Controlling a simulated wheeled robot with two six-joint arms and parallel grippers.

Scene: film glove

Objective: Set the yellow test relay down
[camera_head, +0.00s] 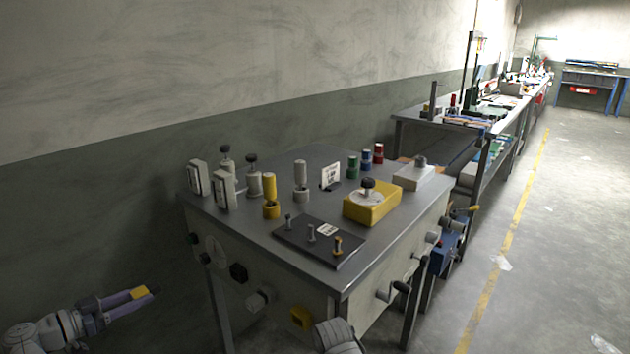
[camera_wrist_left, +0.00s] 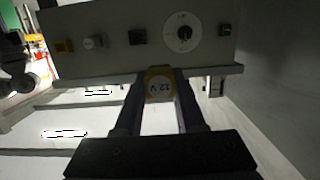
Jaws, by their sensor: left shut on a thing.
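My left gripper (camera_head: 144,289) is at the lower left of the head view, in the air to the left of the grey bench and below its top. It is shut on the yellow test relay (camera_head: 139,292), which shows as a small yellow piece between the fingertips. In the left wrist view the relay (camera_wrist_left: 159,88) sits between the two dark fingers, with a round pale "12 V" label facing the camera. The bench's front panel (camera_wrist_left: 208,50) is behind it. My right gripper is not in view.
The grey bench top (camera_head: 262,228) holds a dark plate with pegs (camera_head: 300,246), a yellow box with a black knob (camera_head: 371,206), a pale box (camera_head: 413,178) and several cylinders. Knobs and a crank (camera_head: 390,293) stick out from its sides. Open floor lies at right.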

